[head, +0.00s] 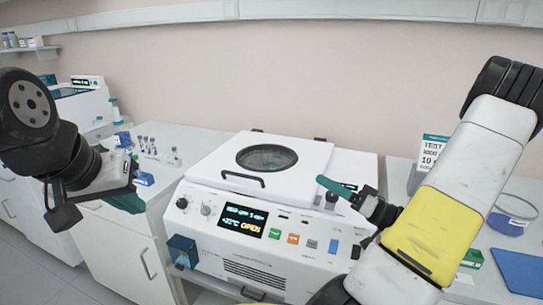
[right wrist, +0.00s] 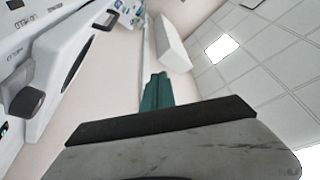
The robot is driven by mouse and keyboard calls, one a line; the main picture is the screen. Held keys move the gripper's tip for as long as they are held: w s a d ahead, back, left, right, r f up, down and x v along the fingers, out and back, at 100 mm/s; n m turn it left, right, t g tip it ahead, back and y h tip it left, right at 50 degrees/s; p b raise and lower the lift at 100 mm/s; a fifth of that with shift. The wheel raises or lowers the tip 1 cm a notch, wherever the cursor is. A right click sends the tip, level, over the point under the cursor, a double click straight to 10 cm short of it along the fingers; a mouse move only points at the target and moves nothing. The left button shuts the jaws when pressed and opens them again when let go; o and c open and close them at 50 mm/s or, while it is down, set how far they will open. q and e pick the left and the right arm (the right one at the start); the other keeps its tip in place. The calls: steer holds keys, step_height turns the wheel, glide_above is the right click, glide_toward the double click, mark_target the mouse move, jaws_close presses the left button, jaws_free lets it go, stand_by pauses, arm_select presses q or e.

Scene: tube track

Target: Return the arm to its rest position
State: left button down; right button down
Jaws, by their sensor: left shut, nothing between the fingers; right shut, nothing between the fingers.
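My right arm (head: 432,232), white with a yellow band, reaches in from the lower right. Its gripper (head: 323,184) has teal fingers pressed together and empty, just right of the centrifuge lid in the head view. The same shut fingers show in the right wrist view (right wrist: 156,92), pointing toward the wall and ceiling. My left gripper (head: 128,202), with teal fingertips, is shut and empty in front of the left bench. The white centrifuge (head: 262,262) stands in the middle. Its lid (head: 213,160), with a round window, looks lowered, while its display reads OPEN.
Tubes in a rack (head: 150,148) and small blue items stand on the left bench. A white sign (head: 432,150), a round lidded dish (head: 510,215) and a blue mat (head: 520,272) are at the right, partly behind my right arm.

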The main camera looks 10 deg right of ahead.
steer(key=s+a+n+g+h, duration=0.1)
steer(key=s+a+g+h, duration=0.3)
steer(key=s+a+g, duration=0.3)
steer(key=s+a+n+g+h, duration=0.25)
steer(key=s+a+g, duration=0.25)
steer(key=a+g, duration=0.4)
step_height(320, 180, up, 9)
steer(key=d+m+t+h, duration=0.2)
steer(key=m+t+h, duration=0.2)
steer(key=t+h, duration=0.2)
steer(key=shift+w+d+f+t, duration=0.15)
steer(key=shift+w+d+t, duration=0.2)
steer(key=shift+t, duration=0.25)
steer(key=shift+a+m, duration=0.1)
steer(key=shift+m, duration=0.15)
